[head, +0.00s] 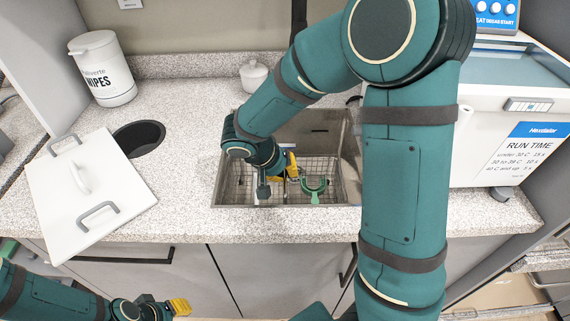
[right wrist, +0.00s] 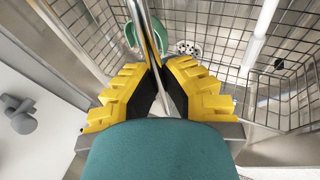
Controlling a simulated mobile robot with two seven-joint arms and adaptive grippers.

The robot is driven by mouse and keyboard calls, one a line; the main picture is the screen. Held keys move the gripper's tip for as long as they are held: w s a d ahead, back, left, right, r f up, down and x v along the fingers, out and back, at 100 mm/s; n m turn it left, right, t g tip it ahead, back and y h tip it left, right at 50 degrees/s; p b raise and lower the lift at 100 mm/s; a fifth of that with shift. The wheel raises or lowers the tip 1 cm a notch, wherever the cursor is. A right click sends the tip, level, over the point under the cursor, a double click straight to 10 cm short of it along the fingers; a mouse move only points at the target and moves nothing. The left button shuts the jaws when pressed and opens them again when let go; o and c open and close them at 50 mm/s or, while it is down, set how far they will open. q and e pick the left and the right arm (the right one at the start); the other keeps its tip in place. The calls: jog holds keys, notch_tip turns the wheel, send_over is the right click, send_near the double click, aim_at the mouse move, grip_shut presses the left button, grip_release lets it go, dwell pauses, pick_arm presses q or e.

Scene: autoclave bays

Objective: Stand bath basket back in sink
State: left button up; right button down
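The wire bath basket (head: 321,166) is inside the steel sink (head: 338,128); its mesh also shows in the right wrist view (right wrist: 224,22). A green, U-shaped item (head: 313,189) and other small items are within the basket's outline. My right gripper (head: 290,166) reaches down into the sink. In the right wrist view its yellow fingers (right wrist: 158,68) close from both sides on a thin metal bar that looks like the basket's handle. The arm hides part of the basket and sink. My left gripper (head: 178,306) is low at the left, away from the sink, its opening unclear.
A white lid with grey handles (head: 110,178) lies on the speckled counter (head: 190,130) beside a round dark hole (head: 139,138). A wipes tub (head: 103,68) and small white jar (head: 254,76) stand behind. A white machine (head: 510,130) stands right of the sink.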

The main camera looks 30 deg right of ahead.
jog(key=shift+f, duration=1.2)
jog(key=shift+f, duration=0.45)
jog(key=c, duration=1.1)
grip_release()
jog(key=shift+f, duration=0.1)
jog(key=shift+o, duration=0.2)
